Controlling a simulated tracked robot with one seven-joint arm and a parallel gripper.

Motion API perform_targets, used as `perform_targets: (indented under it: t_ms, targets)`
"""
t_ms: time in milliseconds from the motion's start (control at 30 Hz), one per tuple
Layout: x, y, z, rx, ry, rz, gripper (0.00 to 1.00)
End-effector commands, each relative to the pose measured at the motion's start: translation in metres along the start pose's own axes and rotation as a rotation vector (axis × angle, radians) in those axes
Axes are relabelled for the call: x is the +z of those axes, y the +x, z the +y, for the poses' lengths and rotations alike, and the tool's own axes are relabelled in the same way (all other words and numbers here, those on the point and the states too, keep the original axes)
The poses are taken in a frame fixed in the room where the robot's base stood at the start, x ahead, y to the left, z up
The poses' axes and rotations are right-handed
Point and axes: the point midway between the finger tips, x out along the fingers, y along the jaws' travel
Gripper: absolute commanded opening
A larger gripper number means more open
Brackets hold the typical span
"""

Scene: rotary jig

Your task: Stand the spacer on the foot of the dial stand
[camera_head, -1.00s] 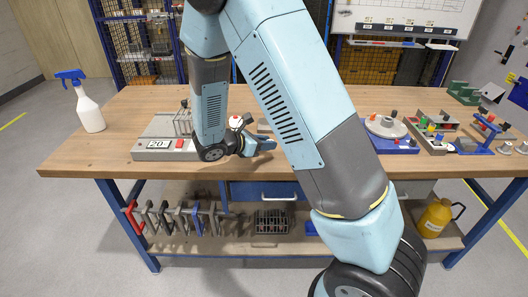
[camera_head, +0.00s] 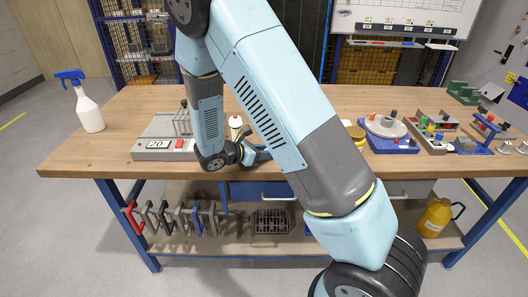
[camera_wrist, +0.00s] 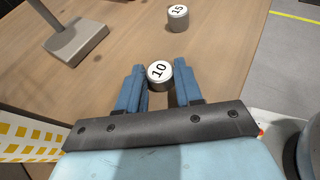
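Two short grey cylinders with white tops stand on the wooden table in the wrist view, one marked 10 (camera_wrist: 159,72) and one marked 15 (camera_wrist: 177,17). I cannot tell which one is the task's spacer. My gripper (camera_wrist: 158,82) is open, its blue fingers on either side of the cylinder marked 10, with a gap visible on the right. A grey rectangular foot (camera_wrist: 78,43) with a slanting post, likely the dial stand, is at the upper left. In the head view my gripper (camera_head: 258,153) is near the table's front edge; my arm hides the cylinders.
On the table (camera_head: 120,120) are a grey box with a display (camera_head: 160,144) and a spray bottle (camera_head: 88,108) at left. A blue-based turntable (camera_head: 388,137) and block trays stand at right. Bare wood lies beyond the cylinders.

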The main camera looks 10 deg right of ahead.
Motion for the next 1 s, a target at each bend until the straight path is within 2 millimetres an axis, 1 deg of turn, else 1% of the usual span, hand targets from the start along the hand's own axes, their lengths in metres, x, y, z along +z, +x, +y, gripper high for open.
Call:
perform_targets:
  t_ms: [33, 200, 467, 567, 667, 1000]
  targets:
    - [0.000, 0.000, 0.000, 0.000, 0.000, 0.000, 0.40]
    - [0.000, 0.000, 0.000, 0.000, 0.000, 0.000, 0.57]
    - [0.001, 0.000, 0.000, 0.000, 0.000, 0.000, 0.57]
    - [0.002, -0.005, 0.000, 0.001, 0.000, 0.000, 0.57]
    - [0.002, -0.016, 0.001, 0.003, 0.001, 0.000, 0.57]
    - [0.002, -0.081, 0.001, 0.003, 0.001, 0.001, 0.57]
